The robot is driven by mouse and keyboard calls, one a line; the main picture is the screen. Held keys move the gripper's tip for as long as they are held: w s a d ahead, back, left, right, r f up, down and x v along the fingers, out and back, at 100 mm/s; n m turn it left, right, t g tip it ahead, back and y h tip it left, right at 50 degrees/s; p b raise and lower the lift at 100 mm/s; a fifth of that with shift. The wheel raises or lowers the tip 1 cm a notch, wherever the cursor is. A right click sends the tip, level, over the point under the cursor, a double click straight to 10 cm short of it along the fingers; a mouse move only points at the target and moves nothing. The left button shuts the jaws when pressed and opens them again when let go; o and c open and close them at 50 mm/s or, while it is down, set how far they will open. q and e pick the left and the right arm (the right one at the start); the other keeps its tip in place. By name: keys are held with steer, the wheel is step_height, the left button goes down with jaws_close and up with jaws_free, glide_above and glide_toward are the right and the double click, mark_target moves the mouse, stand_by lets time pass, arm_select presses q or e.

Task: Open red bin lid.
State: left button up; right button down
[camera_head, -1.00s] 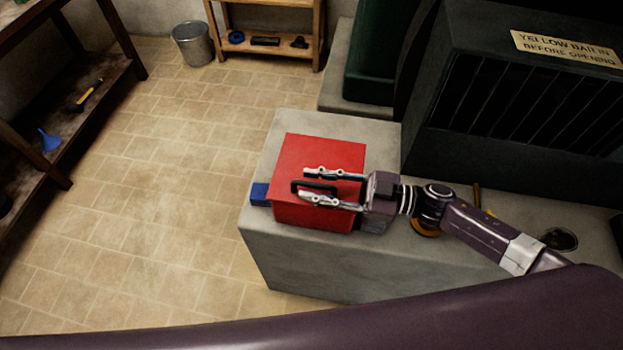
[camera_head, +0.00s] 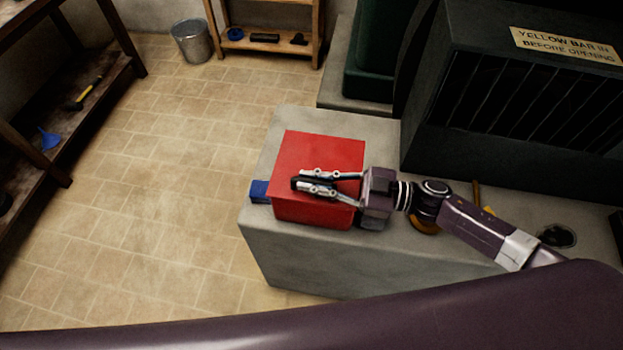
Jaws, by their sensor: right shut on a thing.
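The red bin (camera_head: 310,213) stands on a grey concrete block, with its red lid (camera_head: 320,150) on top and looking closed. A dark handle (camera_head: 297,183) sits near the lid's front edge. My right gripper (camera_head: 308,181) comes in from the right over the lid, its two silver fingers shut on the handle. The fingers cover most of the handle. My left gripper is not in view.
The grey block (camera_head: 310,265) has a blue item (camera_head: 259,190) left of the bin. A dark machine with a sign (camera_head: 565,45) stands at back right. A metal bucket (camera_head: 192,42) and shelves (camera_head: 265,40) are at the back. The tiled floor at left is clear.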

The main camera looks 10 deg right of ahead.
mark_target(316, 169)
steer(key=shift+r+p, duration=0.4)
steer(key=w+d+r+m+p, duration=0.1)
steer(key=w+r+m+p, duration=0.4)
steer(key=r+p, duration=0.2)
steer(key=shift+w+d+r+m, duration=0.3)
steer(key=shift+w+d+r, duration=0.1)
steer(key=shift+r, duration=0.35)
